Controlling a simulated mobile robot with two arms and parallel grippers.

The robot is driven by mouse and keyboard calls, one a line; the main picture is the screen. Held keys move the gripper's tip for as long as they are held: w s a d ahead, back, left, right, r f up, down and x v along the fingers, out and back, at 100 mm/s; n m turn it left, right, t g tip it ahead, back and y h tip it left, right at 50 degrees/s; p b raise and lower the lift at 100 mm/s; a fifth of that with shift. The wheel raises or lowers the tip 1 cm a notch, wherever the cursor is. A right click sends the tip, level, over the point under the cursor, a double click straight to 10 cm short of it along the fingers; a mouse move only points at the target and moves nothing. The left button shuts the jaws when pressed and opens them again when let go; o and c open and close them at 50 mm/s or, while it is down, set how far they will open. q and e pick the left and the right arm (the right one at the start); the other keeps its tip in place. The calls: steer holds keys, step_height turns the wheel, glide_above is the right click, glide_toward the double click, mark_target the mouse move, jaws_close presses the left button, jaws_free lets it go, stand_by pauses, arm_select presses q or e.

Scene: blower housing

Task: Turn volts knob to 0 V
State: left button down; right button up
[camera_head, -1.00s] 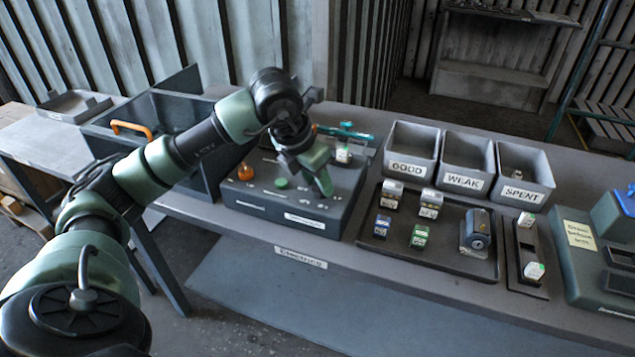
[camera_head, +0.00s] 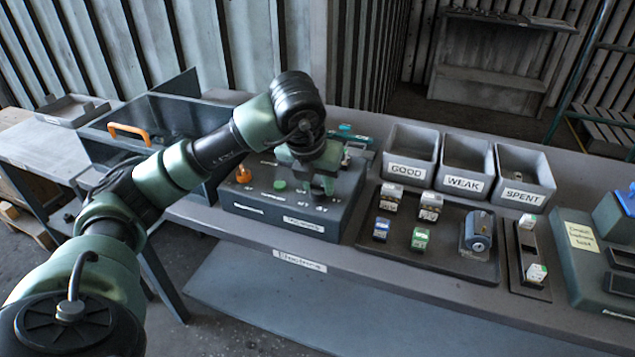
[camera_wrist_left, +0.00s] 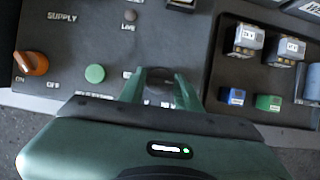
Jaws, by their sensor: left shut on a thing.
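The dark volts knob (camera_wrist_left: 158,92) sits on the dark grey control box (camera_head: 258,206), between my left gripper's fingers in the left wrist view. My left gripper (camera_wrist_left: 162,88) is shut on the knob from above. In the head view my left gripper (camera_head: 322,188) points down at the right part of the box and hides most of the knob. The knob's pointer and set voltage cannot be read. My right gripper is not in view.
On the box are an orange supply knob (camera_wrist_left: 32,64) and a green button (camera_wrist_left: 95,73). Right of it is a dark tray (camera_head: 440,250) with several small batteries. Bins marked GOOD (camera_head: 410,150), WEAK (camera_head: 466,168) and SPENT (camera_head: 523,182) stand behind the tray. An open box with an orange handle (camera_head: 130,132) is at the left.

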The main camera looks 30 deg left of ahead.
mark_target(313, 207)
arm_select(q)
steer(key=shift+r, duration=0.15)
steer(key=c, duration=1)
jaws_free()
steer(key=v, duration=0.7)
steer(key=shift+s+r, duration=0.2)
steer(key=shift+r, duration=0.1)
